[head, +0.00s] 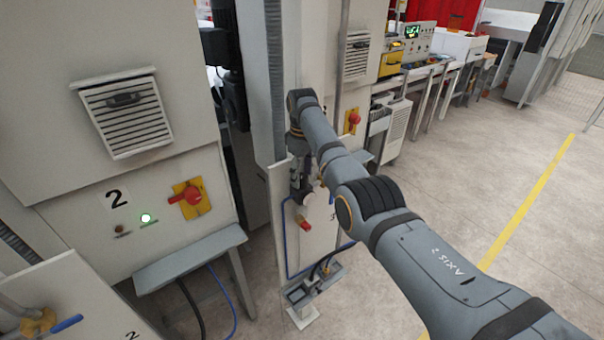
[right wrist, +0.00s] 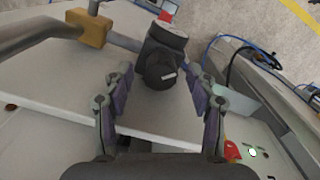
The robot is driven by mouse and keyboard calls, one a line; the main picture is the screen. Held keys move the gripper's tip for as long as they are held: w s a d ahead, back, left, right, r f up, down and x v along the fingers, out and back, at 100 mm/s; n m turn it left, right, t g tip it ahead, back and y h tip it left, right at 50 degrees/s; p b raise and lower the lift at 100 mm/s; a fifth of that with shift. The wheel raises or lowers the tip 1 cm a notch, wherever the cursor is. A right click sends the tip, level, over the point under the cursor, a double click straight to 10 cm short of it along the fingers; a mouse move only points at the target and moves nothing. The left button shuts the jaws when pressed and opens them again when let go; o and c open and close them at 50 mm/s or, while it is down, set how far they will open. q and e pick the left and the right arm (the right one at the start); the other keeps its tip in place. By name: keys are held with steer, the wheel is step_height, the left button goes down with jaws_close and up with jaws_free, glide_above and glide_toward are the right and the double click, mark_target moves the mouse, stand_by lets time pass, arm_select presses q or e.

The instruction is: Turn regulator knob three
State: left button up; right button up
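Regulator knob three (right wrist: 160,72) is a dark ribbed round knob on a dark regulator body with a pale cap in the right wrist view. My right gripper (right wrist: 161,82) is open, with one finger on each side of the knob and a visible gap on both sides. In the head view my right gripper (head: 299,180) is small and partly hidden by my arm, just above the regulator (head: 304,199) on the narrow panel marked 3. A red piece (head: 305,224) sits below the regulator. My left gripper is not in view.
Machine panel 2, with a red switch on a yellow plate (head: 190,197) and a green light (head: 146,218), stands at left. A small grey shelf (head: 192,258) juts out below it. Blue hose (head: 287,250) runs down beside panel 3. Open floor (head: 530,200) lies at right.

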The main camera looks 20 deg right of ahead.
mark_target(302, 175)
steer(key=shift+r, duration=0.35)
step_height(302, 175, up, 11)
steer(key=shift+r, duration=0.1)
stand_by(0.4)
